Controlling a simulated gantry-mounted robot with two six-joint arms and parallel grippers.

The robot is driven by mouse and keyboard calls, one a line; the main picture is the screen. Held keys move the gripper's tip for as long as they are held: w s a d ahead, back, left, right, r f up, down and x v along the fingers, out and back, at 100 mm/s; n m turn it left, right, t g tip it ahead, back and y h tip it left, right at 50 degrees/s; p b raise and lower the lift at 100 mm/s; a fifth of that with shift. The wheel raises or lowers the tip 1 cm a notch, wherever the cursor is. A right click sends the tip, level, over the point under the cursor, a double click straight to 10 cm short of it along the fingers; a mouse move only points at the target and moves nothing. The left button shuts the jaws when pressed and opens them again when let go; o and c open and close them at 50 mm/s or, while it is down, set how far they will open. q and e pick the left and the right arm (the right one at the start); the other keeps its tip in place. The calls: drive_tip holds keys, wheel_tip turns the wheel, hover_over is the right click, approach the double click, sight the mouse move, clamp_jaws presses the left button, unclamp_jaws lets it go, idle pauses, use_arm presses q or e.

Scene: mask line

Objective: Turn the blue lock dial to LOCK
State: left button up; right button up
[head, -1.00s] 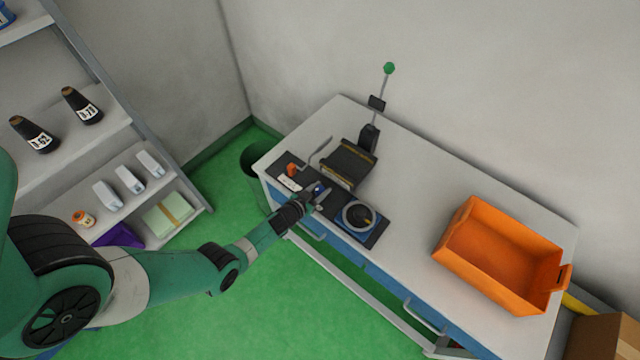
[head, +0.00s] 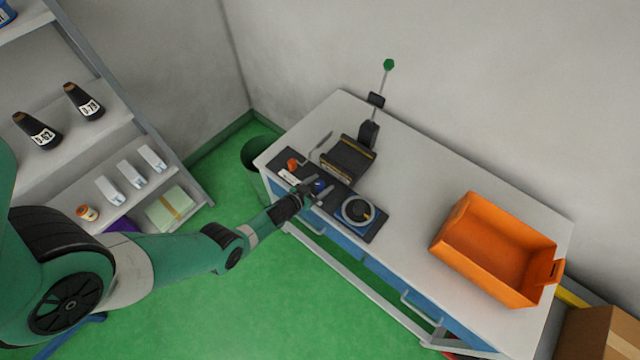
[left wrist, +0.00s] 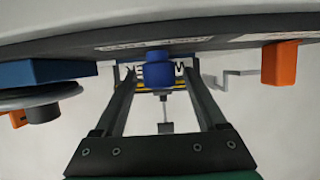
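The blue dial (head: 320,185) is a small round knob on the black panel along the front edge of the bench. In the left wrist view the blue dial (left wrist: 158,70) shows near the middle, between the two fingers with room on both sides. My left gripper (head: 314,190) is open at the dial, with a finger on either side. The left gripper (left wrist: 160,74) is empty in the wrist view. I cannot tell whether a finger touches the dial. The dial's markings are not readable. My right gripper is not in view.
On the panel, an orange knob (head: 292,164) stands left of the dial, and a grey ring (head: 357,208) on a blue base stands right. Behind are a black fixture (head: 348,157) and a green-topped lever (head: 388,66). An orange crate (head: 497,250) stands at the right.

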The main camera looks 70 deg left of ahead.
use_arm(q)
drive_tip(key=shift+s+r+p, duration=0.15)
drive_tip(key=shift+p, duration=0.15)
drive_tip(key=p+v, duration=0.7)
drive_tip(key=v, duration=0.4)
